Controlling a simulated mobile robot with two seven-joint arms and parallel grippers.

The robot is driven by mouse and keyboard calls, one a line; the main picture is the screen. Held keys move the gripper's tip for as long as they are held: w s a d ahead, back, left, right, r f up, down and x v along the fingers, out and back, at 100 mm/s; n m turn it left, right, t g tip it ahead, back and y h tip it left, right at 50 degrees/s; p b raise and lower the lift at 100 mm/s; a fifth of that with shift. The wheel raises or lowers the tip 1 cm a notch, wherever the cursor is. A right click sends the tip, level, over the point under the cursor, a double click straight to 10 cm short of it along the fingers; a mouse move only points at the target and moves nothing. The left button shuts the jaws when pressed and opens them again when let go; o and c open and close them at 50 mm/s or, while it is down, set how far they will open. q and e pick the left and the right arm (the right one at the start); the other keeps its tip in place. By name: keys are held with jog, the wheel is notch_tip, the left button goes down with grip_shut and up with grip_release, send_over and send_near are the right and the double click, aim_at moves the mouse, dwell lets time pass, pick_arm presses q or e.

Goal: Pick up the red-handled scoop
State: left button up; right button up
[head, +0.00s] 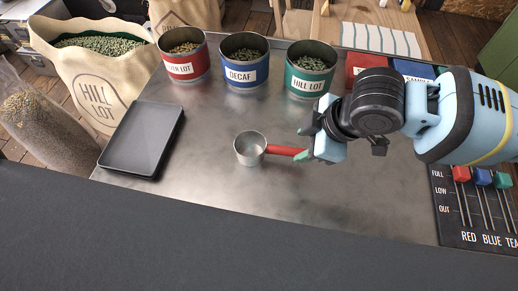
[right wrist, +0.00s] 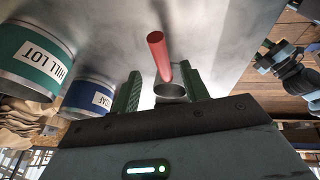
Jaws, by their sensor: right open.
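The red-handled scoop (head: 250,148) lies on the steel table, its metal cup to the left and its red handle pointing right. My right gripper (head: 305,143) is open at the handle's right end, with its dark green fingers on either side of it. In the right wrist view the open right gripper (right wrist: 160,78) shows both fingers apart. The red handle (right wrist: 158,52) appears between and beyond them, and a round metal rim (right wrist: 170,91) shows lower between the fingers. I cannot tell whether a finger touches the handle. My left gripper is not in view.
A red-labelled tin (head: 181,69), a blue DECAF tin (head: 240,77) and a green HILL LOT tin (head: 306,84) stand behind. A dark tray (head: 135,150) lies left. A slider panel (head: 457,215) is at right. The table around the scoop's cup is clear.

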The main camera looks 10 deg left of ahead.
aim_at(289, 150)
jog(key=shift+x, duration=0.85)
jog(key=shift+a+x, duration=0.2)
jog(key=shift+x, duration=1.1)
jog(key=shift+a+x, duration=0.2)
jog(key=shift+x, duration=1.05)
jog(key=shift+s+r, duration=0.1)
jog(key=shift+s, duration=0.1)
jog(key=shift+c, duration=0.2)
grip_shut()
